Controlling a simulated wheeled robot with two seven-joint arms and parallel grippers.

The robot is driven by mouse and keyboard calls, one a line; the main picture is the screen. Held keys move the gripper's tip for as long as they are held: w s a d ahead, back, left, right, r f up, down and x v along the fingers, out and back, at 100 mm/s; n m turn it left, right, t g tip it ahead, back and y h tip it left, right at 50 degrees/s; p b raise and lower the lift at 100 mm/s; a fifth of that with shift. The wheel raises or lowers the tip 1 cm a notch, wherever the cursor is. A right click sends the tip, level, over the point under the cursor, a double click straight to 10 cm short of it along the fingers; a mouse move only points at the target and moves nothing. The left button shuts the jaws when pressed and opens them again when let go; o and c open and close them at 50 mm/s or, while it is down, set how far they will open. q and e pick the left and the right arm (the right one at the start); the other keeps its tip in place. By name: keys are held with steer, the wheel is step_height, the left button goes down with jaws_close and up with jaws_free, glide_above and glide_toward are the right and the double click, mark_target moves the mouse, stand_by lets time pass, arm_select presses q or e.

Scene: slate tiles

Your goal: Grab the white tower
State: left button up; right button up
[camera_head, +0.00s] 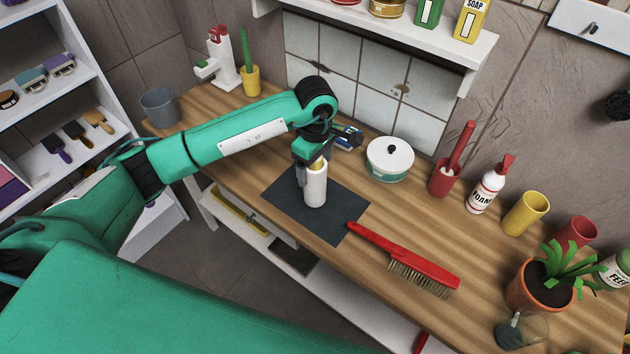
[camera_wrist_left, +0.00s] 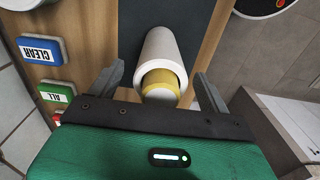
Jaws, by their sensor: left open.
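A white upright cylinder (camera_head: 315,188) with a yellow core stands on a dark mat (camera_head: 282,205) on the wooden counter; it fits the white tower. My left gripper (camera_head: 313,166) is over its top, pointing down. In the left wrist view the white cylinder (camera_wrist_left: 165,50) with its yellow end lies between the two fingers of my left gripper (camera_wrist_left: 160,83). The fingers are open, one on each side, with gaps visible. The cylinder's upper part is partly hidden by the gripper in the head view. My right gripper is not in view.
A red brush (camera_head: 405,258) lies right of the mat. A white lidded pot (camera_head: 389,160) stands behind it. A red holder (camera_head: 443,177), foam bottle (camera_head: 487,185) and yellow cup (camera_head: 526,213) stand to the right. A grey bucket (camera_head: 160,106) is at the left end.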

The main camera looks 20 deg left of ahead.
mark_target(314, 192)
arm_select(q)
steer(key=shift+f, duration=1.35)
steer(key=c, duration=1.4)
steer(key=shift+r, duration=0.15)
